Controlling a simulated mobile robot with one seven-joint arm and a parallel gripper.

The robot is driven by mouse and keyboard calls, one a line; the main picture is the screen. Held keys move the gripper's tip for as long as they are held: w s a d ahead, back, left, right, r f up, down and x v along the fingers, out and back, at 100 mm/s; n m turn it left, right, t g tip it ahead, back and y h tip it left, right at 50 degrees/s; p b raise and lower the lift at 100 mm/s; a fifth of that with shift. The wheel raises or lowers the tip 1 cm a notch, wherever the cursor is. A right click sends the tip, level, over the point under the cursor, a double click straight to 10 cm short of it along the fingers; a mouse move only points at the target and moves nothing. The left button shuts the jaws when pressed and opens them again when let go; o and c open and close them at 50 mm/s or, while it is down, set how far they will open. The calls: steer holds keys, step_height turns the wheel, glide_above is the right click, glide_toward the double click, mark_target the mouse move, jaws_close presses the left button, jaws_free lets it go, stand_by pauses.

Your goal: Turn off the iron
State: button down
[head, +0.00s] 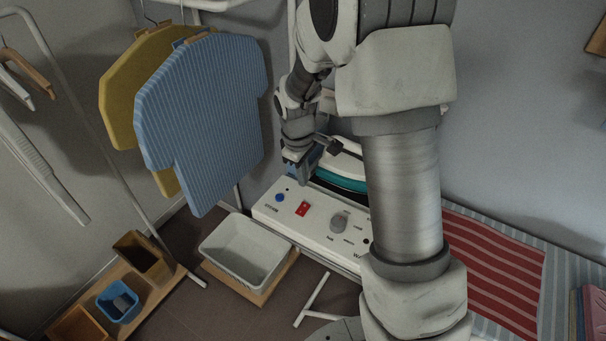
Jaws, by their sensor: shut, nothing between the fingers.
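The iron (345,164), white above and teal below, sits behind the white control panel and is partly hidden by my arm. The panel (264,211) has a red rocker switch (302,208), a grey knob (339,222) and a blue button (280,197). My gripper (305,178) is shut and empty, pointing down at the back edge of the panel, just left of the iron. It looks close above the panel, but I cannot tell whether it touches anything. The panel's right end is hidden behind my arm. The switch's position is too small to read.
Blue (205,105) and yellow (125,85) shirts hang at left. A white basket (222,253) stands below the panel's left end. A wooden tray (75,315) holding a blue cup (117,300) lies at lower left. A red striped cloth (490,265) covers the board at right.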

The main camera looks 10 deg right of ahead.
mark_target(303, 212)
steer(key=f, duration=0.7)
steer(key=w+f+p, duration=0.1)
steer(key=f, duration=0.2)
steer(key=shift+d+f, duration=0.25)
steer(key=shift+d, duration=0.15)
steer(key=shift+d+f+b, duration=0.15)
steer(key=shift+f+b, duration=0.3)
steer(key=shift+b, duration=0.2)
steer(key=shift+s+r, duration=0.1)
steer(key=shift+r, duration=0.1)
steer(key=shift+f, duration=0.1)
steer(key=shift+s+a, duration=0.65)
steer(key=shift+a, duration=0.05)
